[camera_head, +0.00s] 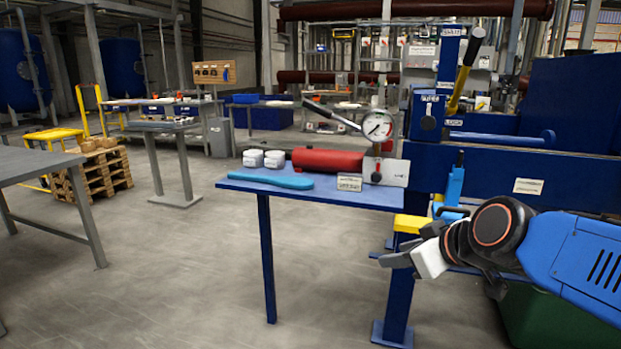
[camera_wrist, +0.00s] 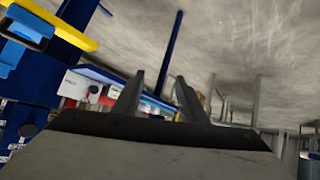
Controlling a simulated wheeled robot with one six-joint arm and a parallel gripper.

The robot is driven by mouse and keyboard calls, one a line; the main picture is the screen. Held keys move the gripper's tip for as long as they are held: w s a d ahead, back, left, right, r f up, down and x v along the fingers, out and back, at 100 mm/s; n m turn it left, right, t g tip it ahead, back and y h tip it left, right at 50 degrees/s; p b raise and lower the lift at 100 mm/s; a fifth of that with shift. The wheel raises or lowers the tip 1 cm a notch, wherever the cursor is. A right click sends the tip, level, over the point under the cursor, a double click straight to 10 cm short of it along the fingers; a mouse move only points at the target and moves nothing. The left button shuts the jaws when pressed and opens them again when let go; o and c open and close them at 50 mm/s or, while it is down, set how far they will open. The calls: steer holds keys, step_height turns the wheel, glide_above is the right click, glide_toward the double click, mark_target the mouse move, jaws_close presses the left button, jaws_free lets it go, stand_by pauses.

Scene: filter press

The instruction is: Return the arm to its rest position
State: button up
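My arm reaches in from the right edge of the head view, with its blue link (camera_head: 590,255) and a dark wrist joint ringed in orange (camera_head: 492,226). My gripper (camera_head: 388,257) points left, in front of the blue post of the press and beyond the right end of the small blue table. In the wrist view, its two fingers stand apart (camera_wrist: 160,95), with only background between them. It appears open and empty. The wrist view is tilted.
The blue table (camera_head: 215,184) holds a red cylinder (camera_head: 327,160), a gauge (camera_head: 377,125), white blocks and a blue tool. A yellow-topped block (camera_head: 411,223) is close above my gripper. A green bin (camera_head: 550,325) stands below my arm. The floor at left centre is clear.

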steer(key=s+d+f+m+g+h, duration=0.2)
steer(key=s+d+f, duration=0.3)
steer(key=s, duration=0.3)
steer(key=s+d+f+m+g+h, duration=0.2)
steer(key=s+d+f+m, duration=0.3)
steer(key=s, duration=0.3)
steer(key=shift+s+d+f+g, duration=0.15)
steer(key=shift+d+f+g, duration=0.2)
steer(key=shift+f, duration=0.35)
